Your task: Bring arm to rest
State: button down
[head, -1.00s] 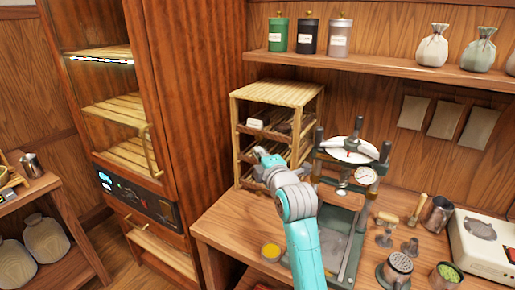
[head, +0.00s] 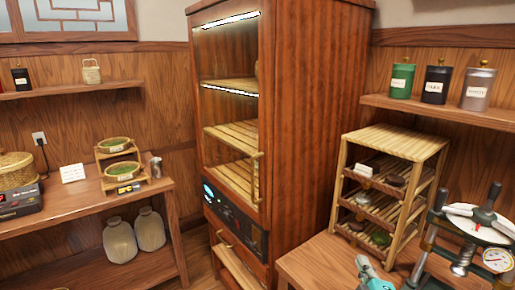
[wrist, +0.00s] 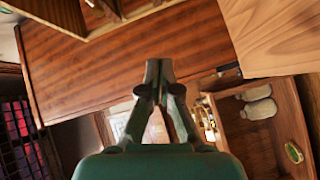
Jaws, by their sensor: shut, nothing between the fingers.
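My gripper (wrist: 158,70) is shut and empty in the wrist view, its two fingertips together at the middle of the picture. In the wrist view it is seen against the reddish wooden cabinet side, touching nothing that I can make out. In the head view only a teal and grey piece of my arm (head: 370,276) shows at the bottom edge, in front of the bamboo rack (head: 396,145). The rest of the arm is out of the head view.
The tall wooden cabinet (head: 315,120) with slatted shelves stands left of the rack. The press (head: 480,222) stands on the workbench (head: 318,262) at right. A side table (head: 85,210) with scales is at left. Canisters (head: 437,84) line the wall shelf.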

jog(key=s+a+f+m+g, duration=0.1)
jog(key=s+a+f+m, duration=0.2)
jog(key=s+f, duration=0.65)
jog(key=s+a+f+m, duration=0.35)
jog(key=s+f, duration=0.35)
jog(key=s, duration=0.6)
jog(key=s+a+r+m+g+y, duration=0.1)
jog(key=s+m, duration=0.6)
jog(key=s, duration=1.7)
jog(key=shift+a+r+y, duration=0.25)
jog(key=shift+a+y, duration=0.05)
jog(key=shift+y, duration=0.1)
